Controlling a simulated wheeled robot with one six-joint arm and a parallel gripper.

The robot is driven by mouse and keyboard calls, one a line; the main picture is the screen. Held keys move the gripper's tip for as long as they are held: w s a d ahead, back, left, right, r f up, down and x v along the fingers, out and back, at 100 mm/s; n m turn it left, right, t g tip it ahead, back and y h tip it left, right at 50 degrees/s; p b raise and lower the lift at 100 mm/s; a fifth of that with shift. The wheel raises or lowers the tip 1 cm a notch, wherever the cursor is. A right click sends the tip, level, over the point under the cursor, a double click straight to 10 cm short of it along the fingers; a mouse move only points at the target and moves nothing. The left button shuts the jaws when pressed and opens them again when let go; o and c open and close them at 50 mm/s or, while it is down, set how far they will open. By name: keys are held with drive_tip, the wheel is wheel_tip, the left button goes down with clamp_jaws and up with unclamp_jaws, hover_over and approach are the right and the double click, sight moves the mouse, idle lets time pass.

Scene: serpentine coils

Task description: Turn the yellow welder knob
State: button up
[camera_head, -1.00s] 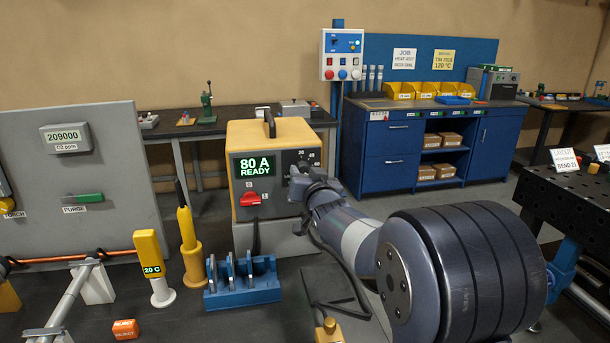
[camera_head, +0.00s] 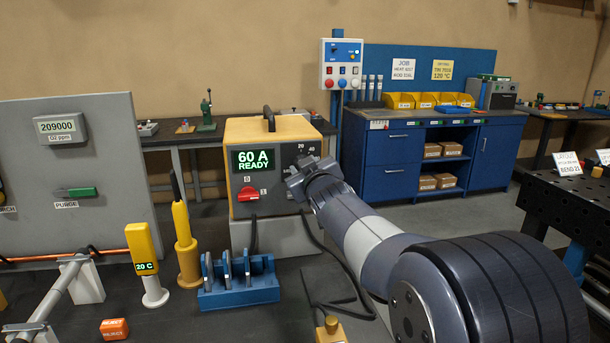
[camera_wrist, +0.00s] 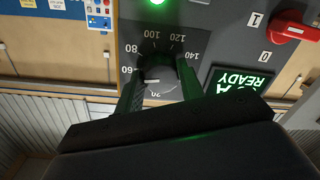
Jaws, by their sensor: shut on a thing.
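The yellow welder (camera_head: 233,132) stands on the bench in the middle of the head view. Its green display (camera_head: 253,160) reads 60 A READY. My gripper (camera_head: 300,182) is at the right of the welder's front face and hides the knob there. In the wrist view, upside down, my gripper (camera_wrist: 161,74) is shut with a finger on each side of the dark dial knob (camera_wrist: 157,66). Numbers from 20 to 140 ring the knob. A pale mark on it sits low, between 20 and 60. A green lamp glows near the dial.
A red switch (camera_head: 248,194) is below the display. A blue rack (camera_head: 240,292), a yellow torch-shaped tool (camera_head: 187,252) and a yellow 20 C meter (camera_head: 142,248) stand in front and left. A cable hangs beneath my arm. A blue cabinet (camera_head: 393,150) stands behind.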

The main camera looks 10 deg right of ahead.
drive_tip(key=shift+n+b, duration=0.35)
drive_tip(key=shift+n, duration=0.55)
drive_tip(key=o, duration=1)
drive_tip(key=s, duration=1)
drive_tip(key=shift+s+d+r, duration=0.15)
drive_tip(key=shift+s+r, duration=0.1)
drive_tip(key=shift+s, duration=0.15)
drive_tip(key=shift+w, duration=0.1)
